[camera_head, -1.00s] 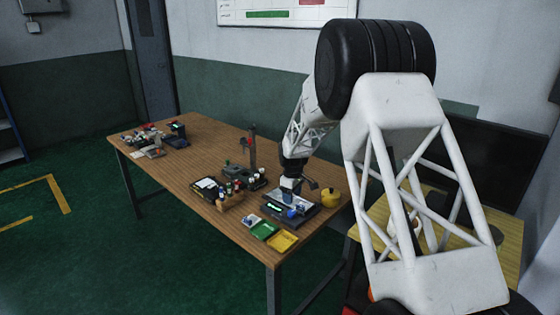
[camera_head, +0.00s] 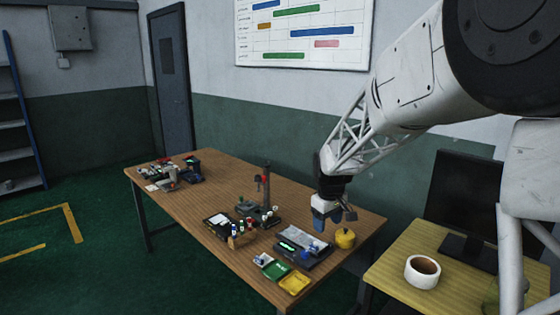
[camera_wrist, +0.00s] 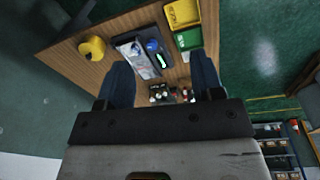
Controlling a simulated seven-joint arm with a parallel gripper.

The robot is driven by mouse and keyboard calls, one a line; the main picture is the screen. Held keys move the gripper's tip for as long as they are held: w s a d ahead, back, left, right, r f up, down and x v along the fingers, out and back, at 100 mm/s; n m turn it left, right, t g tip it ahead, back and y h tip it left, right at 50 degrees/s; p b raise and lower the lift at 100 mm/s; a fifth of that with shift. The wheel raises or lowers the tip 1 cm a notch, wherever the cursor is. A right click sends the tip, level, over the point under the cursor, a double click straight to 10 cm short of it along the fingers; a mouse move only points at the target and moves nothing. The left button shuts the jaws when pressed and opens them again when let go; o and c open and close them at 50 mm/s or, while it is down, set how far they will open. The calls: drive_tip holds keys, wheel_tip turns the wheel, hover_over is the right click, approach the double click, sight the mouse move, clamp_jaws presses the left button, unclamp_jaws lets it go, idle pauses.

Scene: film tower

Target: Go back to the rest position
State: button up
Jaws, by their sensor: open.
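My gripper (camera_head: 326,218) is above the right part of the wooden workbench (camera_head: 215,190), near a dark flat device (camera_head: 303,250) with a lit green display. In the wrist view my gripper (camera_wrist: 160,75) has its two blue fingers spread apart with nothing between them. The dark device (camera_wrist: 148,52) shows beyond the fingers, with a pale silver part and a blue knob on it. A yellow round pot (camera_head: 345,238) stands to the right of the device. It also shows in the wrist view (camera_wrist: 93,48).
Green (camera_head: 277,270) and yellow (camera_head: 294,283) trays lie at the bench's front edge. A dark upright stand (camera_head: 266,185) rises mid-bench. Small bottles and boxes stand around it.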

drive_tip(key=s+d+r+m, duration=0.2)
drive_tip(key=s+r, duration=0.2)
drive_tip(key=s, duration=0.7)
drive_tip(key=s+d+r+m, duration=0.15)
drive_tip(key=s+r, duration=0.25)
drive_tip(key=s, duration=0.6)
drive_tip(key=s+d+f+m+t, duration=0.1)
drive_tip(key=s+f+m, duration=0.1)
drive_tip(key=s, duration=1.8)
drive_tip(key=shift+s+m+t, duration=0.15)
drive_tip(key=shift+m+t, duration=0.15)
drive_tip(key=shift+m, duration=0.55)
